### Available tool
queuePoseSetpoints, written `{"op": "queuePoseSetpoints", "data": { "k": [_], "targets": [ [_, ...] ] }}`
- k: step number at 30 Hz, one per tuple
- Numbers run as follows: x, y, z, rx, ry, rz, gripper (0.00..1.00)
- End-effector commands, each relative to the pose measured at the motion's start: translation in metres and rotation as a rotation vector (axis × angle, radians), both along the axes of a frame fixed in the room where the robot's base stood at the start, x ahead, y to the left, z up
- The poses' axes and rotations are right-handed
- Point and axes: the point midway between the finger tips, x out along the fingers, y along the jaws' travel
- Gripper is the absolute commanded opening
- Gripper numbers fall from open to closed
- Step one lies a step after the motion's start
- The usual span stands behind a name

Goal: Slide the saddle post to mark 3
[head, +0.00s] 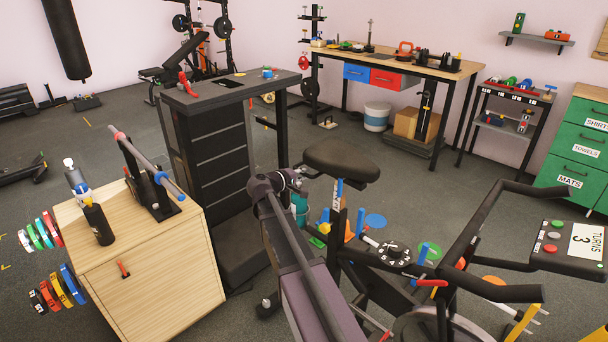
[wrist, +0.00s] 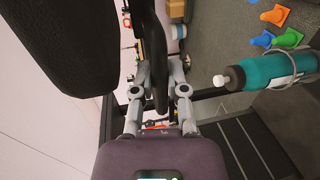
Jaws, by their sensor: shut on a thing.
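The black saddle (head: 341,160) is on the exercise bike, on top of the saddle post (head: 337,203). A small white scale with marks shows on the post, too small to read. My gripper (head: 302,178) reaches in from the left, just below the saddle. In the wrist view my gripper (wrist: 159,92) is shut on a black bar of the saddle post (wrist: 159,75). The saddle (wrist: 60,42) fills the upper left there. Where the bar joins the post is hidden.
A teal bottle (wrist: 266,72) is close beside my gripper on the bike. The bike's handlebar (head: 480,285) and console (head: 570,245) are at the right. A black drawer tower (head: 215,150) and wooden cabinet (head: 150,275) stand left. Small cones (wrist: 275,14) lie on the floor.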

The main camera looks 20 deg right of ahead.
Motion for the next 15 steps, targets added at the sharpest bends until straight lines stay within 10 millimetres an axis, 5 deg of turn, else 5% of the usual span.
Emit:
{"op": "queuePoseSetpoints", "data": {
  "k": [12,13,15],
  "targets": [
    [-0.0005,-0.0001,-0.0071,0.002,0.000,-0.001,0.00],
    [-0.0005,-0.0001,-0.0071,0.002,0.000,-0.001,0.21],
    [-0.0005,-0.0001,-0.0070,0.002,0.000,-0.001,0.34]
  ]
}}
